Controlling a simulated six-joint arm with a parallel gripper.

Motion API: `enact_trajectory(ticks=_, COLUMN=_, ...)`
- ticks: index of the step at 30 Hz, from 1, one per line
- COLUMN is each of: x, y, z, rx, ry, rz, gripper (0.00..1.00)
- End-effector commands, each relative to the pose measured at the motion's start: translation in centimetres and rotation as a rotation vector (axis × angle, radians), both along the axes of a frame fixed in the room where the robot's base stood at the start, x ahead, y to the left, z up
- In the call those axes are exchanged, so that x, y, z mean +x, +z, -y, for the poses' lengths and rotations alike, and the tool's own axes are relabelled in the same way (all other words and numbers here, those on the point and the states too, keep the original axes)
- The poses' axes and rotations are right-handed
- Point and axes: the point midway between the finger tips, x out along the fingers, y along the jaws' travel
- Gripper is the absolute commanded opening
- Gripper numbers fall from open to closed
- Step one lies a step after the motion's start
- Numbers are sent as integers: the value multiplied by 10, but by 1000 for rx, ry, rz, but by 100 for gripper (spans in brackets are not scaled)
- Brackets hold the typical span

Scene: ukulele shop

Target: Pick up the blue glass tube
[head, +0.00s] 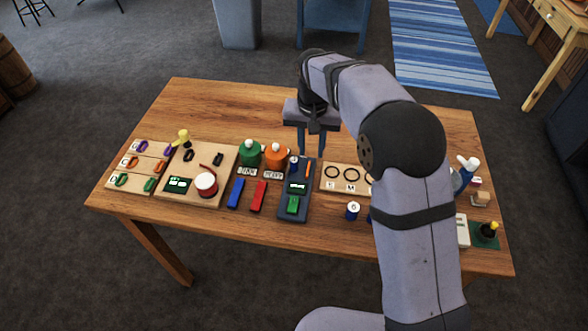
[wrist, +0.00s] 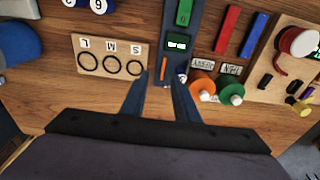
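A small upright blue cylinder (head: 293,163) stands at the far end of the dark grey device (head: 284,212); in the wrist view a small blue piece (wrist: 182,78) shows there too. It may be the blue glass tube, but I cannot be sure. Other blue cylinders have white numbered tops, one of them marked 6 (head: 352,211). My gripper (head: 311,153) is above the far edge of the device, fingers pointing down. In the wrist view its two fingers (wrist: 160,85) are apart, with nothing held between them.
The device carries a green block (head: 293,205) and an orange strip (head: 308,167). Green (head: 250,154) and orange (head: 276,156) containers stand to its left, with blue (head: 237,193) and red (head: 258,195) bars in front. A ring board (wrist: 110,60) lies beside it. My arm hides part of the table's right side.

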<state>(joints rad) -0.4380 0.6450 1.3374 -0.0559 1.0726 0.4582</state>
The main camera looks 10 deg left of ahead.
Motion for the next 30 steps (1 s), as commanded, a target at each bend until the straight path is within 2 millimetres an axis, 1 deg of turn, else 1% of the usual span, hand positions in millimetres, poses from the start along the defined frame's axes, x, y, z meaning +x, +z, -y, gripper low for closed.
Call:
enact_trajectory(ticks=1, x=5, y=-9, z=-14, rx=1, ry=4, rz=4, gripper=28)
enact_trajectory(ticks=3, x=10, y=-12, z=-28, rx=3, ry=1, rz=11, gripper=28)
enact_trajectory(ticks=6, x=15, y=-16, z=-42, rx=5, ry=-1, rz=17, gripper=28)
enact_trajectory(ticks=9, x=17, y=-17, z=-49, rx=7, ry=-3, rz=20, gripper=28)
enact_trajectory(ticks=14, x=17, y=-18, z=-51, rx=7, ry=-5, rz=20, gripper=28)
enact_trajectory(ticks=22, x=19, y=-36, z=-50, rx=7, ry=-4, rz=18, gripper=28)
enact_trajectory(ticks=28, x=20, y=-40, z=-50, rx=8, ry=-4, rz=20, gripper=28)
enact_trajectory(ticks=30, x=20, y=-44, z=-50, rx=7, ry=-4, rz=18, gripper=28)
